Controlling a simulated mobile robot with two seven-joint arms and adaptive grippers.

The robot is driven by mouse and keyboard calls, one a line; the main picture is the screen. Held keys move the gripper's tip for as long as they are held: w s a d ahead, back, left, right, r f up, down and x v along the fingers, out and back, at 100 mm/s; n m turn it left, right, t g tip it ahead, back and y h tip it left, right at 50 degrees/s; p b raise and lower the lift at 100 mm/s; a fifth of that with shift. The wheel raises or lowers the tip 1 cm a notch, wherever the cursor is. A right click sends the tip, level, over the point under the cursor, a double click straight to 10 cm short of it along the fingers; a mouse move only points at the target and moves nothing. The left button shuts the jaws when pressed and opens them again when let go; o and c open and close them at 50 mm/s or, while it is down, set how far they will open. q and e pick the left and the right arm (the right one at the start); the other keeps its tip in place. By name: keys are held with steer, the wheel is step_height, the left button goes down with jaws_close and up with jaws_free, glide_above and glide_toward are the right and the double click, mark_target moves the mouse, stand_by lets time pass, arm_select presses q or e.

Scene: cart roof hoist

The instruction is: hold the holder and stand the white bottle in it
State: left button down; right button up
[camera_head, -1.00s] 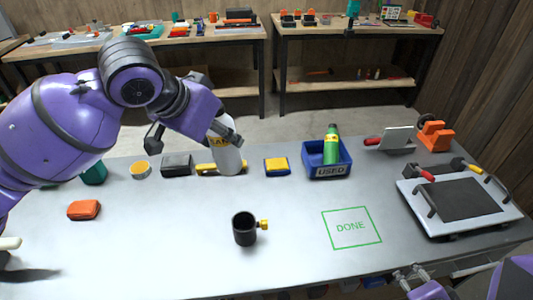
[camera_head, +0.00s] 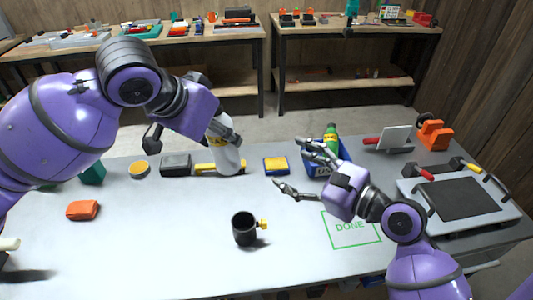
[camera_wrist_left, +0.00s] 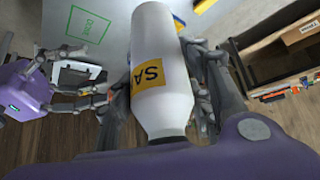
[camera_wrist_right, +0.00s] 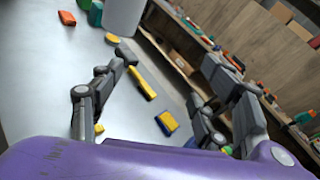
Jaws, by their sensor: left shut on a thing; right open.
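The white bottle (camera_head: 226,155) with a yellow label is upright in my left gripper (camera_head: 222,138), which is shut on it. The left wrist view shows the bottle (camera_wrist_left: 160,60) between the fingers, its label partly visible. The holder is a black cup (camera_head: 243,230) with a yellow knob (camera_head: 263,224) on its right side. It stands empty on the table, in front of the bottle and apart from both grippers. My right gripper (camera_head: 290,165) is open and empty, its fingers pointing left, behind and to the right of the holder. The right wrist view shows the white bottle (camera_wrist_right: 124,14) at the top.
A blue bin (camera_head: 343,160) with a green bottle (camera_head: 331,138) is partly hidden behind my right gripper. A green DONE square (camera_head: 352,236) lies under my right arm. A yellow-blue block (camera_head: 276,166) and an orange block (camera_head: 83,210) lie on the table. The front left is clear.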

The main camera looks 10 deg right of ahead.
mark_target(216, 135)
steer(key=s+a+r+g+y, duration=0.2)
steer(key=s+a+r+y, duration=0.15)
steer(key=a+r, duration=0.4)
steer(key=shift+t, duration=0.4)
steer(key=x, duration=1.1)
steer(key=shift+w+a+r, duration=0.1)
steer(key=shift+w+a, duration=0.05)
steer(key=shift+w, duration=0.25)
arm_select(q)
steer(key=shift+r, duration=0.1)
steer(key=shift+s+d, duration=0.1)
steer(key=shift+d, duration=0.1)
arm_select(e)
steer(key=shift+s+a+y, duration=0.1)
steer(key=shift+y, duration=0.15)
steer(key=c, duration=1.6)
arm_select(q)
steer(key=c, duration=0.8)
jaws_free()
arm_select(e)
jaws_close()
arm_select(q)
steer(key=shift+a, duration=0.1)
